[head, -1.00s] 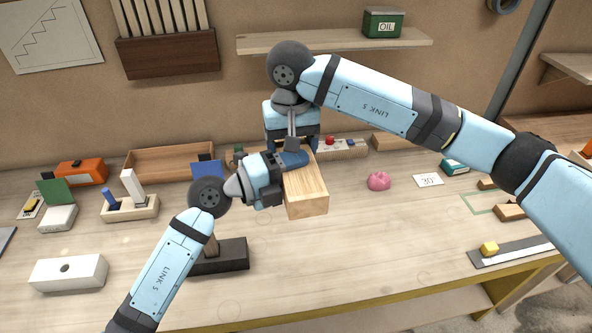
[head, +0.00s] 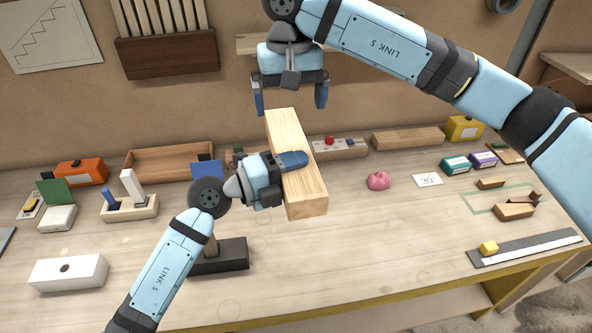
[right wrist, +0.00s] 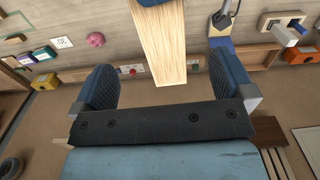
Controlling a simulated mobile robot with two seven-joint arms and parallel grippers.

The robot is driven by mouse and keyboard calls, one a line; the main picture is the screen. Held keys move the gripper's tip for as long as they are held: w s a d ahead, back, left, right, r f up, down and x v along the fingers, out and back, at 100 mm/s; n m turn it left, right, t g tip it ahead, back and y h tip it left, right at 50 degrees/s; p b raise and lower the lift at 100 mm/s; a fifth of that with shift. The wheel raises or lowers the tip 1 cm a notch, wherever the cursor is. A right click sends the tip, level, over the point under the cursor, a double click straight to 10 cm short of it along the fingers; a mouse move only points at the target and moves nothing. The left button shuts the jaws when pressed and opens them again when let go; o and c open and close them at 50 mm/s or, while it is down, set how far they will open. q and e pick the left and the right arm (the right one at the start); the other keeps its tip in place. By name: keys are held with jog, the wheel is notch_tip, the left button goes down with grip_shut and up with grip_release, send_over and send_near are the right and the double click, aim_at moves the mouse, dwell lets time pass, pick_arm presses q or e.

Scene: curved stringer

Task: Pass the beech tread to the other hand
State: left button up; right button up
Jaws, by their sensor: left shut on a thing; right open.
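The beech tread (head: 292,140) is a pale wooden block, held above the bench in the middle of the head view. My left gripper (head: 290,162) is shut on it around its middle, one finger lying over the top. My right gripper (head: 290,95) is open and empty, just beyond and above the far end of the tread, apart from it. In the right wrist view the tread (right wrist: 160,50) points toward the gap between my right gripper's wide-spread blue fingers (right wrist: 165,92). The underside of the tread is hidden.
On the bench stand a dark block (head: 222,256) under the left arm, a white block (head: 70,272), a wooden tray (head: 170,163), a pink lump (head: 378,181) and a ruler (head: 525,248) with a yellow cube. The bench front, right of the dark block, is clear.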

jog(key=s+a+r+m+g+y, duration=0.1)
jog(key=s+a+r+g+y, duration=0.1)
jog(key=s+a+y, duration=0.45)
jog(key=d+r+m+y, duration=0.5)
jog(key=d+m+y, duration=0.15)
jog(key=y, duration=0.55)
jog(key=d+f+n+t+h, duration=0.3)
jog(key=d+f+n+t, duration=0.1)
jog(key=f+n+t, duration=0.4)
jog(key=d+f+n+t+h, duration=0.35)
jog(key=f+n+t, duration=0.25)
jog(key=f+n, duration=0.4)
jog(key=d+f+n+t+h, duration=0.35)
jog(key=f+n+t, duration=0.35)
jog(key=f, duration=0.3)
jog(key=s+d+f+m+g+h, duration=0.2)
jog(key=s+f+m+g, duration=0.2)
jog(key=s+f+m, duration=0.4)
jog(key=s+d+f+m+g+h, duration=0.3)
jog(key=s+f+m, duration=0.5)
jog(key=f, duration=0.8)
jog(key=s+g, duration=0.1)
jog(key=s, duration=0.2)
jog(key=shift+s, duration=0.4)
